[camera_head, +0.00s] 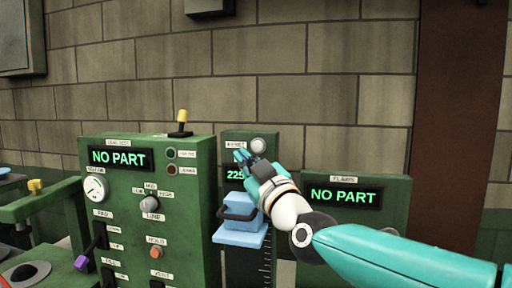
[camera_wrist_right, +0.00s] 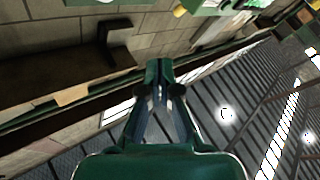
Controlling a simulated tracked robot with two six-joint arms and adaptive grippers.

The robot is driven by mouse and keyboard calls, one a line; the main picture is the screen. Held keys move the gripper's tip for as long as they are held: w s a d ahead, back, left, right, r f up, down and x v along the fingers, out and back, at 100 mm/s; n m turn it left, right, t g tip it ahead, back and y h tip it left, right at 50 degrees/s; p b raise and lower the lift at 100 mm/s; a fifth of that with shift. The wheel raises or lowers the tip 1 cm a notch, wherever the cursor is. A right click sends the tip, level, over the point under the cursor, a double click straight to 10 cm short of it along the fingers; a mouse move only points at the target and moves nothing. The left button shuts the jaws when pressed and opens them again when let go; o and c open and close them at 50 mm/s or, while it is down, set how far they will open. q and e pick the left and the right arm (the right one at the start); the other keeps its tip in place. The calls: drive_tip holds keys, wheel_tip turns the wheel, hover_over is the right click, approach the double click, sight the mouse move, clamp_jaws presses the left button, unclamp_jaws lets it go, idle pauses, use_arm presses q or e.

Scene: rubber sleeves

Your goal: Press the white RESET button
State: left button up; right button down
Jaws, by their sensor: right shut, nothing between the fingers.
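The round white button (camera_head: 258,145) sits at the top right of a narrow green panel, beside a small label that seems to read RESET (camera_head: 236,145). My right gripper (camera_head: 242,157) is shut and empty in front of that panel. Its fingertips show just left of and below the button, close to the label, and do not cover the button. I cannot tell how far they are from the panel face. In the right wrist view, the closed fingers (camera_wrist_right: 160,92) point away from the camera; the button cannot be made out there. My left gripper is not in view.
A green LEAK TEST box (camera_head: 203,215) with a NO PART display, gauge, knobs and levers stands left. Another NO PART panel (camera_head: 393,190) stands right, partly behind my arm. A pale blue block (camera_head: 240,233) sits below the narrow panel's display. A brick wall rises behind.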

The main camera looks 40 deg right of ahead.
sight(256, 150)
drive_tip(key=w+d+b, duration=0.1)
drive_tip(key=w+d, duration=0.2)
drive_tip(key=w+d+b, duration=0.1)
drive_tip(key=w+d, duration=0.2)
drive_tip(key=d, duration=0.1)
drive_tip(key=shift+w+f+b, duration=0.1)
drive_tip(key=shift+f+b, duration=0.05)
drive_tip(key=shift+b, duration=0.2)
idle(1.4)
drive_tip(key=shift+w, duration=0.1)
drive_tip(key=shift+w+d+p, duration=0.15)
drive_tip(key=shift+d+p, duration=0.1)
drive_tip(key=shift+p, duration=0.2)
